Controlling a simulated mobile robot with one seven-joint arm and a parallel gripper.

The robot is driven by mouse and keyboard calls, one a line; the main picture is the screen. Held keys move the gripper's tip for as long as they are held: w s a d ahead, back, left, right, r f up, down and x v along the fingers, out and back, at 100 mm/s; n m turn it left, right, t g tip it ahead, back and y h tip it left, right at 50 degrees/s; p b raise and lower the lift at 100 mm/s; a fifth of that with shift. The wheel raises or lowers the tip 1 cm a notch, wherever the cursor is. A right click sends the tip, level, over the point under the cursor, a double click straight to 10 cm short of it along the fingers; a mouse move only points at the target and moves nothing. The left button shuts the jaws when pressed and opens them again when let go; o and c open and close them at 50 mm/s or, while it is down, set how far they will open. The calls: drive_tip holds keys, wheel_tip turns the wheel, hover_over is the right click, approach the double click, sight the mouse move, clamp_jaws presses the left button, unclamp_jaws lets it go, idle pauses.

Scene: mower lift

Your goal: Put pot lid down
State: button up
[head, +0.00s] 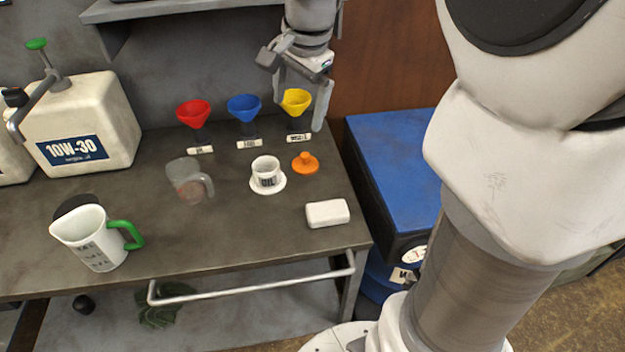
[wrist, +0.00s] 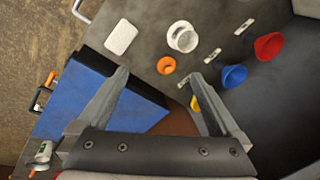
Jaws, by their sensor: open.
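The orange pot lid (head: 305,162) lies on the grey workbench (head: 230,240), knob up, right of a white pot (head: 266,172) that stands on a white saucer (head: 281,186). The lid (wrist: 166,65) also shows in the wrist view, beyond my fingertips. My gripper (head: 298,108) is open and empty, above the back right of the bench by the yellow funnel. In the wrist view my gripper (wrist: 158,80) has its fingers wide apart, with nothing between them. The white pot (wrist: 183,37) is open at the top.
Red (head: 193,112), blue (head: 244,106) and yellow (head: 296,101) funnels stand along the back. A clear jug (head: 188,180), a white jug with green handle (head: 95,238) and a white block (head: 327,213) are on the bench. A blue cabinet (head: 393,160) stands to the right. The front middle is clear.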

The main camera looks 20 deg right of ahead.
drive_tip(key=s+a+n+t, duration=0.1)
drive_tip(key=s+a+n, duration=0.1)
drive_tip(key=s+n, duration=0.4)
drive_tip(key=s+a+f+n+t, duration=0.1)
drive_tip(key=s+n, duration=0.5)
drive_tip(key=s, duration=0.6)
drive_tip(key=shift+s+a+f+n+t, duration=0.3)
drive_tip(key=shift+s+a+t, duration=0.1)
drive_tip(key=shift+a, duration=0.3)
drive_tip(key=shift+r, duration=0.25)
